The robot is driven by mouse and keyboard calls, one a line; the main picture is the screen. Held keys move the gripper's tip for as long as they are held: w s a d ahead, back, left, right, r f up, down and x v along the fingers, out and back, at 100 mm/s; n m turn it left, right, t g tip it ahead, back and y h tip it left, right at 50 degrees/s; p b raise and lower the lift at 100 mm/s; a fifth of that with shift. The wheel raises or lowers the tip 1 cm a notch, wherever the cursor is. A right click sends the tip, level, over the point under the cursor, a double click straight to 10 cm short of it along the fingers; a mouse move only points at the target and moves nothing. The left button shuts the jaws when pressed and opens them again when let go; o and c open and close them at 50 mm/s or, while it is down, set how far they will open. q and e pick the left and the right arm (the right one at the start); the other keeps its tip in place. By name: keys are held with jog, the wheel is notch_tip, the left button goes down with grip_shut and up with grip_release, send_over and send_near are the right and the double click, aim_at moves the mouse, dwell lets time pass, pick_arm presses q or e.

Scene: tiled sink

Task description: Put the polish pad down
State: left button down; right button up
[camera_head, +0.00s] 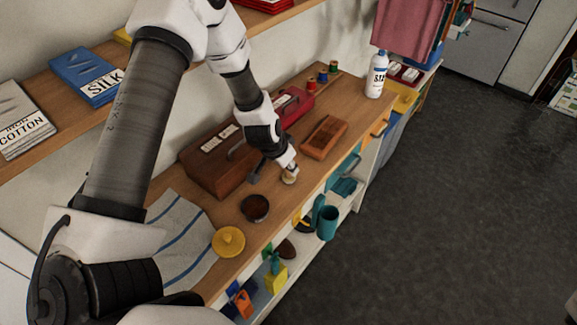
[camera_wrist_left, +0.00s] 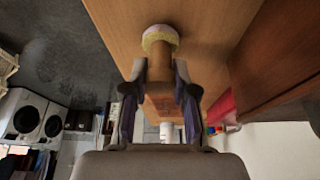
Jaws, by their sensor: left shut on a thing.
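The polish pad (camera_wrist_left: 160,38) has a pale round head and a wooden handle. My left gripper (camera_head: 287,168) is shut on its handle, low over the wooden counter (camera_head: 285,211). In the left wrist view my left gripper (camera_wrist_left: 161,85) has a finger on each side of the handle. In the head view the pad (camera_head: 290,177) shows small below the fingertips. I cannot tell whether the pad touches the counter. My right gripper is in neither view.
A dark round tin (camera_head: 255,208) and a yellow lidded disc (camera_head: 229,242) stand nearer on the counter. A brown wooden box (camera_head: 207,172) is behind the gripper, and an orange-brown brush or block (camera_head: 324,137) lies to its right. A white bottle (camera_head: 376,76) stands at the far end.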

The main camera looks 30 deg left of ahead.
pick_arm(q)
jog(key=shift+w+f, duration=0.1)
jog(key=shift+f, duration=0.15)
jog(key=shift+f, duration=0.15)
jog(key=c, duration=0.9)
grip_release()
jog(key=shift+r, duration=0.4)
jog(key=p+v, duration=0.6)
jog(key=v, duration=0.5)
jog(key=shift+s+r+p, duration=0.25)
jog(key=shift+r+p, duration=0.05)
jog(key=shift+p, duration=0.1)
jog(key=shift+w, duration=0.1)
